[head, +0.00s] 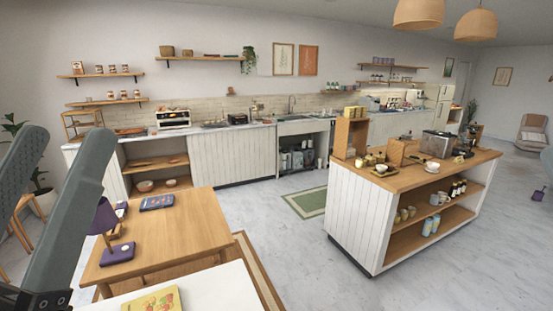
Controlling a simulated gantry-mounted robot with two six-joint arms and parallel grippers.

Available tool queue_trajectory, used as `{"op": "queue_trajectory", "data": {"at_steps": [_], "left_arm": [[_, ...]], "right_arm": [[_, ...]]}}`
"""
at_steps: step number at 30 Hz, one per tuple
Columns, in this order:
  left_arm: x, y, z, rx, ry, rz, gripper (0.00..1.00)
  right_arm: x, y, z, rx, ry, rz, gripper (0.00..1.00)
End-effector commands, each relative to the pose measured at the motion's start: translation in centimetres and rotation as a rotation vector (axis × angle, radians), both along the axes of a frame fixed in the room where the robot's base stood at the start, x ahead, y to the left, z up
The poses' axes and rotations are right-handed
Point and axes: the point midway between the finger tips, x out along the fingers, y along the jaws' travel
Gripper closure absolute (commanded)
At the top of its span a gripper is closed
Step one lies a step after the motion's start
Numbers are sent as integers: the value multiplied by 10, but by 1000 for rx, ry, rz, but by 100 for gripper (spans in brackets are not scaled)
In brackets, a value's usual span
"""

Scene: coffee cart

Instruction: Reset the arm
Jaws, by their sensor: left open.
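My left gripper (64,146) fills the left edge of the head view, close to the camera. Its two long grey fingers point up and slightly right, spread apart with a clear gap. Nothing is held between them. The gripper hides part of the left side of the room and the left end of the wooden table. My right gripper is not in view.
A wooden table (188,232) with a purple lamp (104,217) and a blue book (157,202) stands beside the gripper. A white surface (222,291) with a yellow book (152,302) is in front. A coffee island (358,219) stands right; grey floor lies between.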

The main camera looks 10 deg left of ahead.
Motion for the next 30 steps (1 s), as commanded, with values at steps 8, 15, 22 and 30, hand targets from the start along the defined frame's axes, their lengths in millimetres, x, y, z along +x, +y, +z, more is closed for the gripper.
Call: {"op": "queue_trajectory", "data": {"at_steps": [8,15,22,30], "left_arm": [[1,-1,147,-1,1,-4,29],[1,-1,262,-2,1,-5,29],[1,-1,328,-3,1,-6,29],[1,-1,329,-3,1,-6,29]], "right_arm": [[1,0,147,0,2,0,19],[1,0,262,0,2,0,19],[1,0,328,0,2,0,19],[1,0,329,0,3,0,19]]}}
